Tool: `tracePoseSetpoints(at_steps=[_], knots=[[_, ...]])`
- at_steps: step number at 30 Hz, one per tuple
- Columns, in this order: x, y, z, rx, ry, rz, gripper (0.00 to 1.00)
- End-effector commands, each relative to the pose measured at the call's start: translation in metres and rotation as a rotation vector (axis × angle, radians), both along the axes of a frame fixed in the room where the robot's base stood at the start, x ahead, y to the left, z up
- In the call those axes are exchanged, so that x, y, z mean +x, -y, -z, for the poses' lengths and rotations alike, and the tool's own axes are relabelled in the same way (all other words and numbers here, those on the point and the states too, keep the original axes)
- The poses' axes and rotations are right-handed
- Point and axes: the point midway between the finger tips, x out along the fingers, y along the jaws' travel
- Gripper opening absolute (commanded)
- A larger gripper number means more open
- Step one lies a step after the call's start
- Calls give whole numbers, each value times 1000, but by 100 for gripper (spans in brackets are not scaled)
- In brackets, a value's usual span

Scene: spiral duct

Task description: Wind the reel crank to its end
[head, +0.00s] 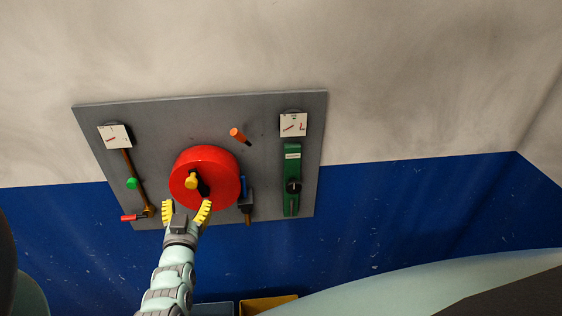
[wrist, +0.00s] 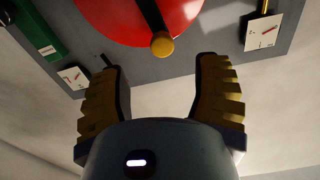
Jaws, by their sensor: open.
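The red reel (head: 222,170) is mounted on a grey wall panel, and its lower part fills the top middle of the wrist view (wrist: 110,20). A black crank arm crosses its face and ends in a yellow knob (head: 191,181). In the wrist view the yellow knob (wrist: 162,44) lies beyond the fingertips, roughly between them. My gripper (head: 187,208) has yellow ridged fingers spread apart. In the wrist view my gripper (wrist: 157,62) is open with nothing between its fingers, and the knob looks apart from both.
The grey panel (head: 262,115) also carries two white gauges (head: 115,136) (head: 293,124), an orange peg (head: 239,136), a green slider unit (head: 292,165), a blue-handled valve (head: 243,187) and a pipe with a red handle (head: 131,218). A yellow bin (head: 268,304) stands below.

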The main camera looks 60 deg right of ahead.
Motion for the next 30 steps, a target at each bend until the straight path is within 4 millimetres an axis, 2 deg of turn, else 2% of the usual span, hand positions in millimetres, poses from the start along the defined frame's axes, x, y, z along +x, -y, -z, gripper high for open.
tracePoseSetpoints(at_steps=[3, 12, 19, 27, 28, 30], knots=[[11, 17, 0, -3, 1, 5, 63], [37, 48, 3, -2, 0, 6, 63], [46, 58, 1, 0, -1, 4, 63], [47, 58, 0, 0, -1, 4, 63], [47, 58, 0, 0, -1, 4, 66], [47, 58, 0, 0, -1, 4, 59]])
